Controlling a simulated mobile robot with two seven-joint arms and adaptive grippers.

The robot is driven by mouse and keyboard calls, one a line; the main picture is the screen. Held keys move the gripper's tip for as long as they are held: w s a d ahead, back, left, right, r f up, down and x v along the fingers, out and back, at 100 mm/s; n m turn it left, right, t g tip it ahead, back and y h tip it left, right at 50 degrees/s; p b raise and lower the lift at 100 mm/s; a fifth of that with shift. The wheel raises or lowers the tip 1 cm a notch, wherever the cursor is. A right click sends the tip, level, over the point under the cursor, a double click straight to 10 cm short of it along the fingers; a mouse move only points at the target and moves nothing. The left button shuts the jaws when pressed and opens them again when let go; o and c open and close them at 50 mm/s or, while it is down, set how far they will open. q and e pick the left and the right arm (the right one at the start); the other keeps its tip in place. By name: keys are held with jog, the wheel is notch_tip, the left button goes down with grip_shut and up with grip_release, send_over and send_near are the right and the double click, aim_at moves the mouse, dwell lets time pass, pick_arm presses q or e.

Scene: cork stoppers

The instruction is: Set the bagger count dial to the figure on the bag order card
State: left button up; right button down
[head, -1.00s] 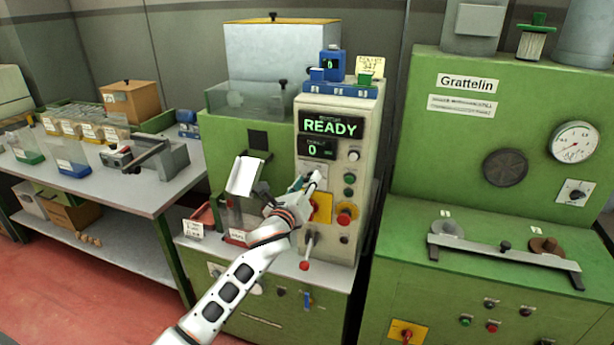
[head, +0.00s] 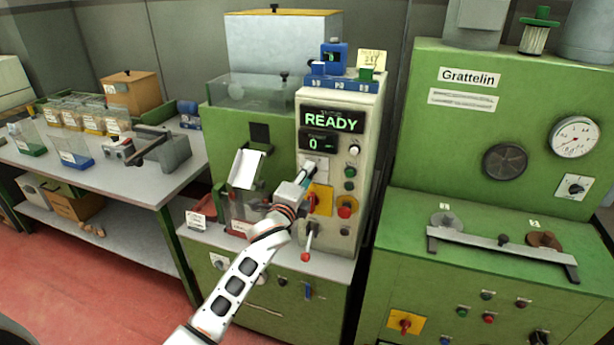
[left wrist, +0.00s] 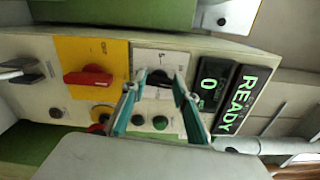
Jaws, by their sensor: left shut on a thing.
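The bagger's control panel (head: 307,94) stands in the middle of the head view. Its upper display (head: 331,121) reads READY and the smaller count display (head: 317,143) shows 0. The count dial (left wrist: 160,77) is a dark knob on a white plate beside the displays in the left wrist view. My left gripper (left wrist: 157,88) is shut on this dial, its teal fingers on either side; the fingers partly hide it. In the head view, the gripper (head: 307,177) covers the dial. A yellow card (head: 372,58) stands on top of the panel; its writing is too small to read surely.
A red rotary switch on a yellow plate (head: 321,199) sits close to the gripper, with green and red buttons and a red-tipped lever (head: 306,257) nearby. A metal chute (head: 248,168) is to the left. The green Grattelin machine (head: 440,120) stands right.

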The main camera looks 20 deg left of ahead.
pick_arm(q)
jog(key=shift+d+f+n, duration=0.1)
jog(key=shift+n, duration=3.1)
jog(key=shift+d+f+n, duration=0.1)
jog(key=shift+f+n, duration=0.05)
jog(key=shift+n, duration=3.05)
jog(key=shift+d+f+n, duration=0.1)
jog(key=shift+n, duration=3.1)
jog(key=o, duration=1.1)
jog(key=s, duration=1.2)
jog(key=shift+a, duration=0.25)
